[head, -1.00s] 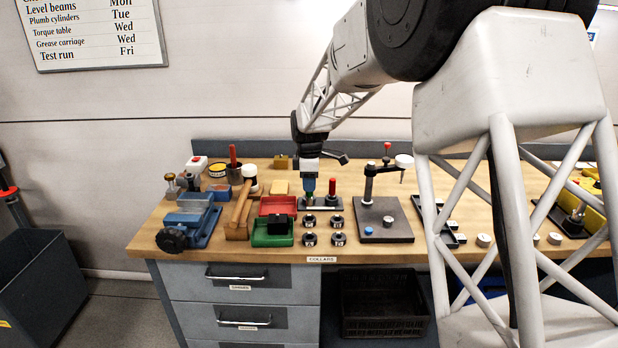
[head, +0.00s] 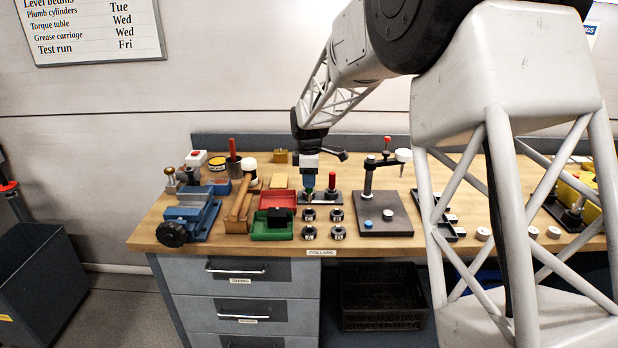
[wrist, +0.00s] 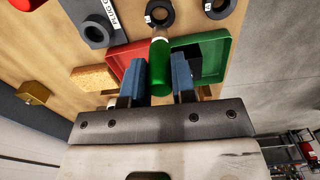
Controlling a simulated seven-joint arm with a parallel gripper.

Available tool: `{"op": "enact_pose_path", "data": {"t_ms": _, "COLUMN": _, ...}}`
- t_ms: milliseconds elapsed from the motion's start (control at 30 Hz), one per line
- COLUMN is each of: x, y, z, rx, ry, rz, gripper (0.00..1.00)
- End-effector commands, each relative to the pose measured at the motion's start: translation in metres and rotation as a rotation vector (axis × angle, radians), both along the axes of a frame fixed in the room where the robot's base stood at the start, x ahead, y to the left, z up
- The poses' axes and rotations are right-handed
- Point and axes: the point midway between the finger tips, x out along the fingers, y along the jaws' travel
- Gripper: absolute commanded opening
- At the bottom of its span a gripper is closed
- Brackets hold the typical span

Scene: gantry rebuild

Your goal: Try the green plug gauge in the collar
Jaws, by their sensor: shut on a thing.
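My gripper (wrist: 160,82) has blue fingers and is shut on the green plug gauge (wrist: 161,66). The gauge's pale metal end points away from the gripper, toward a dark collar (wrist: 160,13) in the wrist view. The gauge is out of its labelled rack (wrist: 118,40), where an empty hole shows. In the head view my gripper (head: 309,186) is above the rack's left part, behind the several dark collars (head: 309,215) on the bench. Whether the gauge tip touches anything cannot be told.
A red plug gauge (head: 332,182) stands in the rack, close right of my gripper. Green (head: 268,236) and red (head: 272,202) trays lie left of the collars. A dark plate with a post (head: 384,226) stands right of them. A blue vise (head: 189,217) is far left.

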Motion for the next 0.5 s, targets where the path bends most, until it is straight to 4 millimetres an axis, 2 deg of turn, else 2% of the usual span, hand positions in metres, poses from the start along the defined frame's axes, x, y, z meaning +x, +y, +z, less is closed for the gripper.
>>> {"op": "enact_pose_path", "data": {"t_ms": 500, "x": 0.0002, "y": 0.0000, "z": -0.0108, "rx": 0.000, "ry": -0.001, "rz": 0.000, "gripper": 0.00}}
